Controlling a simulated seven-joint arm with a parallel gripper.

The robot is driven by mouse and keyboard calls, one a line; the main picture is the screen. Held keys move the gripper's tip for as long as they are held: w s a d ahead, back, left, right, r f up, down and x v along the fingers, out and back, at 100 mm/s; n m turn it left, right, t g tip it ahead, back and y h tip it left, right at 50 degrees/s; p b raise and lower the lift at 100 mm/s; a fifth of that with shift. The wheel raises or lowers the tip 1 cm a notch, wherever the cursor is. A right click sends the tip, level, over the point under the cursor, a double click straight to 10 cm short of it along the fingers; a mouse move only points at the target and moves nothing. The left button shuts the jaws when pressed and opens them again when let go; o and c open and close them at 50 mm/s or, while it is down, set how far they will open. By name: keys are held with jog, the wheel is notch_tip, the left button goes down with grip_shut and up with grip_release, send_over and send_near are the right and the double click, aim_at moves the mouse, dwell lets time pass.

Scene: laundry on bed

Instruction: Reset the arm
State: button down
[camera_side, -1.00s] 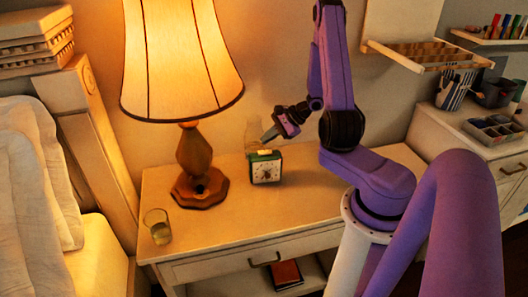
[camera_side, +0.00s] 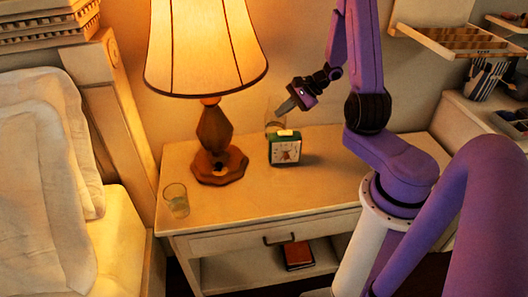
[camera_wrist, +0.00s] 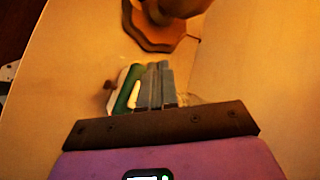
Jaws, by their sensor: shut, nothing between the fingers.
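My gripper (camera_side: 285,106) is shut and empty. It hangs in the air above the bedside table (camera_side: 255,205), a little above the alarm clock, and does not touch it. In the wrist view the closed grey fingers (camera_wrist: 157,72) point toward the lamp base. My purple arm bends down to the gripper from the right. The small green alarm clock (camera_side: 285,150) with a white face stands upright on the table. In the wrist view the clock (camera_wrist: 124,86) shows partly beside the fingers.
A lit lamp with a wooden base (camera_side: 219,166) stands left of the clock. One glass (camera_side: 176,201) is near the table's front left; another (camera_side: 274,120) is behind the clock. A red book (camera_side: 297,255) lies on the lower shelf. The bed (camera_side: 120,240) is left. The table's front middle is clear.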

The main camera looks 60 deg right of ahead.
jog(key=s+a+r+n+g+y, duration=0.1)
jog(key=s+a+r+n+g, duration=0.15)
jog(key=a+n, duration=0.4)
jog(key=s+a+r+n+g, duration=0.1)
jog(key=a+n+g, duration=0.2)
jog(key=a+n, duration=0.35)
jog(key=s+a+r+n+g+y, duration=0.1)
jog(key=s+a+r+n+g, duration=0.1)
jog(key=a+n, duration=0.4)
jog(key=s+a+r+n+h, duration=0.2)
jog(key=s+n, duration=0.4)
jog(key=s, duration=0.3)
jog(key=s+a+r+n+h, duration=0.3)
jog(key=s+r+n+h, duration=0.1)
jog(key=s+n, duration=0.3)
jog(key=shift+s+a+r+h, duration=0.3)
jog(key=shift+s+r, duration=0.55)
jog(key=shift+s, duration=0.45)
